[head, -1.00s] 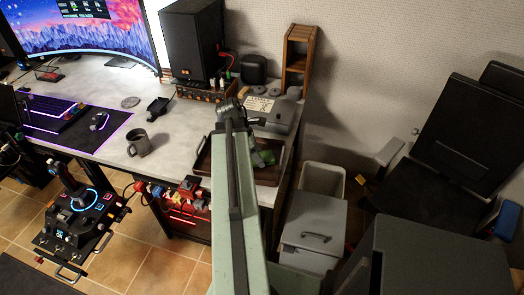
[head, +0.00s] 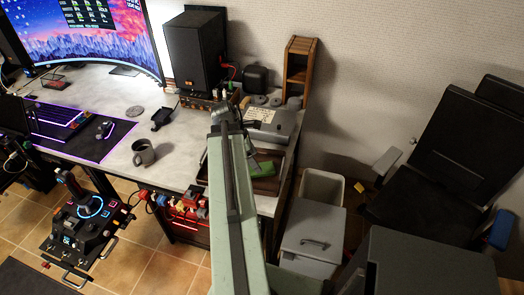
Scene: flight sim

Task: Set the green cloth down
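The green cloth (head: 264,170) shows just right of my arm, at the dark tray (head: 270,184) on the right end of the desk. Only part of it is visible; my arm covers its left side. I cannot tell whether it rests on the tray or hangs just above it. My gripper (head: 251,160) is small and mostly hidden behind my arm, close to the cloth's upper left. Its fingers do not show clearly, so I cannot see whether they hold the cloth.
A grey device (head: 272,125) sits behind the tray, with a wooden rack (head: 298,70) beyond. An open bin (head: 322,187) and grey drawer unit (head: 313,232) stand right of the desk. Bare desk lies around the mug.

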